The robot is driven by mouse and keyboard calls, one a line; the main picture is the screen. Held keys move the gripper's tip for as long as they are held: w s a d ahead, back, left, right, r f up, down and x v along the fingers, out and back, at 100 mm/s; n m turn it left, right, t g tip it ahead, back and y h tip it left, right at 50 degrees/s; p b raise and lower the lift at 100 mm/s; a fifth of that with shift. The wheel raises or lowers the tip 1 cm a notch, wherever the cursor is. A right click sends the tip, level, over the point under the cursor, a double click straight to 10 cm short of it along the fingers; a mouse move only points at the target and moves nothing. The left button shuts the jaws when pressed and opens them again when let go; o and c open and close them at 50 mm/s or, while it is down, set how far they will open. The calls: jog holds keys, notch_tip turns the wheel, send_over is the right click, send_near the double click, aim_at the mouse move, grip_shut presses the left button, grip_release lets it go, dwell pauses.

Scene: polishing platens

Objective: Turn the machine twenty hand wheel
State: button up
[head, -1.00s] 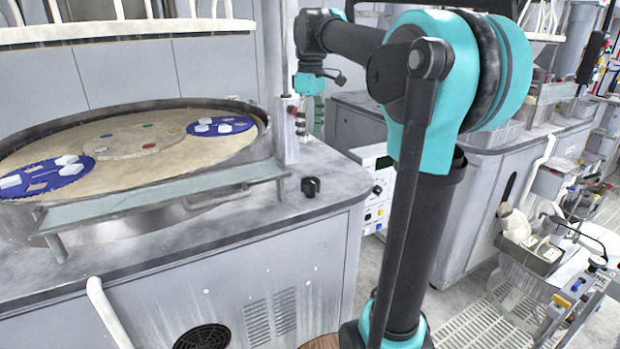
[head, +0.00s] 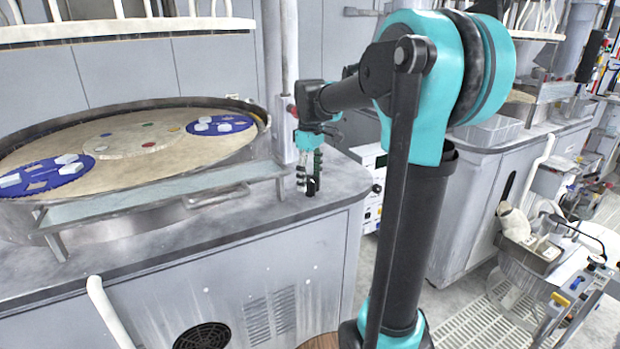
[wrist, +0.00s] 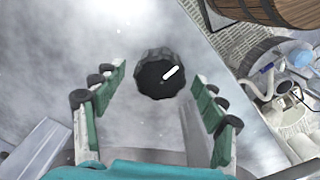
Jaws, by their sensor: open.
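The hand wheel is a black, scalloped knob (wrist: 158,74) with a white mark, on the grey machine top. In the wrist view it sits between and slightly ahead of my open fingertips, with a gap on each side. In the head view my gripper (head: 309,184) points down at the machine's right front corner. The knob (head: 311,189) is mostly hidden there behind the fingers. My gripper (wrist: 157,80) holds nothing in the wrist view. Whether the fingertips are level with the knob or above it is hard to tell.
A large round polishing table (head: 130,165) with blue discs lies left of the knob, with a metal ledge (head: 165,196) along its front. A white post (head: 284,130) stands behind my gripper. A wooden barrel (wrist: 285,14) shows at the wrist view's top right.

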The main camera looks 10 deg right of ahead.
jog(key=shift+c, duration=0.3)
jog(key=c, duration=1.1)
jog(key=shift+o, duration=0.2)
